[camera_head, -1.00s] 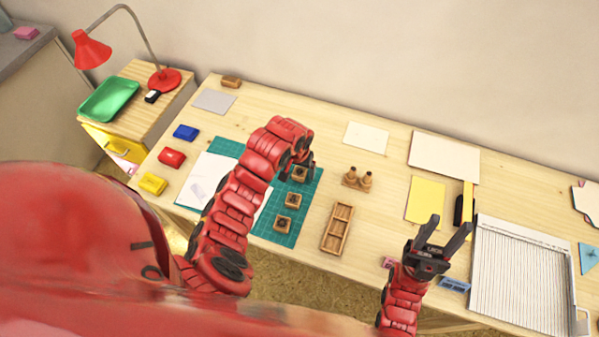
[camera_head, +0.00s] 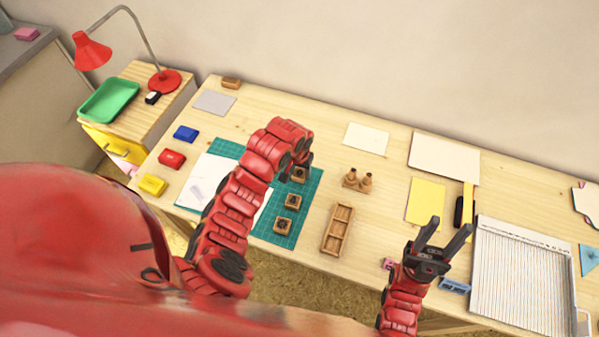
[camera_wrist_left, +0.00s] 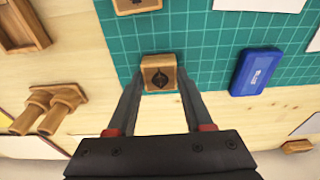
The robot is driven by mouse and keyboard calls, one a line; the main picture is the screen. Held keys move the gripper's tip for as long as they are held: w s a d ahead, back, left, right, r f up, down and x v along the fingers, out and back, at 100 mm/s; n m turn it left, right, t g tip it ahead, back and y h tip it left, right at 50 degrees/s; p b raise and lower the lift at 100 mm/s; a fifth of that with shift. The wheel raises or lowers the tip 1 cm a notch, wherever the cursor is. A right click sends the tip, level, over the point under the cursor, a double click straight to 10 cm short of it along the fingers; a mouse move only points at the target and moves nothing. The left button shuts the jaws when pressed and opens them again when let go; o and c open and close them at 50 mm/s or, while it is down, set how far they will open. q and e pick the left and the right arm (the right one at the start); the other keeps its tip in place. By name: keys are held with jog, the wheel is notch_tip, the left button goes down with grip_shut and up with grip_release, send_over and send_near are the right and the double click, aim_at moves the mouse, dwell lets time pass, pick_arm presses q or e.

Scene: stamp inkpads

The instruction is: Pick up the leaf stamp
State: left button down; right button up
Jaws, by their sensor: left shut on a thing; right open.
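Three square wooden stamps with dark marks stand in a row on the green cutting mat (camera_head: 308,196). My left gripper (camera_wrist_left: 159,86) is shut on the farthest stamp (camera_head: 299,175), one finger on each side. That stamp also shows in the left wrist view (camera_wrist_left: 160,70), with a dark leaf-like mark on top. It appears to be at mat level; I cannot tell whether it is lifted. The middle stamp (camera_head: 292,201) and near stamp (camera_head: 283,225) stand apart from the gripper. My right gripper (camera_head: 441,236) is open and empty above the table's front right.
Blue (camera_head: 186,133), red (camera_head: 172,159) and yellow (camera_head: 152,185) inkpads lie left of the mat. A wooden tray (camera_head: 337,229) and a holder with wooden-handled pieces (camera_head: 357,180) stand right of it. A paper trimmer (camera_head: 520,275) lies at far right.

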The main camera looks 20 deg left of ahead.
aim_at(300, 171)
pick_arm(q)
jog(key=shift+w+r, duration=0.1)
jog(key=shift+r, duration=0.3)
notch_tip(300, 171, up, 2)
jog(key=shift+r+b, duration=0.15)
jog(key=shift+b, duration=0.85)
jog(key=s+p, duration=0.1)
jog(key=s, duration=0.4)
jog(key=s+r+p, duration=0.1)
jog(key=s, duration=0.4)
jog(key=s+p, duration=0.1)
jog(key=s, duration=0.4)
jog(key=shift+d+r+p, duration=0.35)
jog(key=shift+d+r, duration=0.05)
jog(key=shift+s, duration=0.6)
